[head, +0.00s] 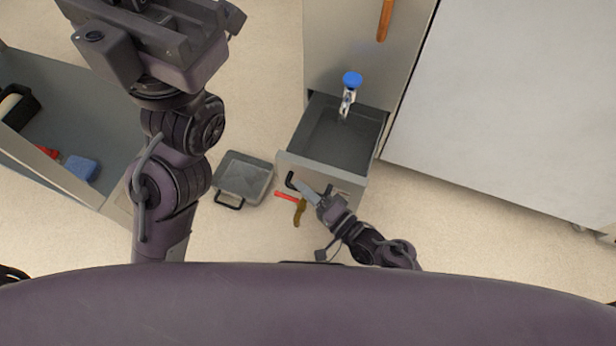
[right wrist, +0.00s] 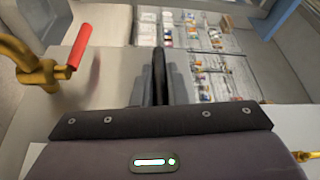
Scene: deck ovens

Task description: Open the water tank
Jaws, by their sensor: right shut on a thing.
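The water tank (head: 331,170) is a grey open-topped drawer standing out from the front of a grey cabinet, with its inside in view. A tap with a blue top (head: 351,80) is above its back end. A black handle (head: 290,180) is on the tank's front. My right gripper (head: 308,194) is at that front and shut on the handle, which it partly hides. In the right wrist view a dark upright bar (right wrist: 160,70) stands between the fingers. My left gripper (head: 160,35) is raised at the upper left, away from the tank; its fingertips are unclear.
A brass valve with a red lever (head: 290,197) is below the tank front; it also shows in the right wrist view (right wrist: 80,45). A grey lidded box (head: 243,177) with a black handle is on the floor left of the tank. An open bin (head: 85,125) stands further left.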

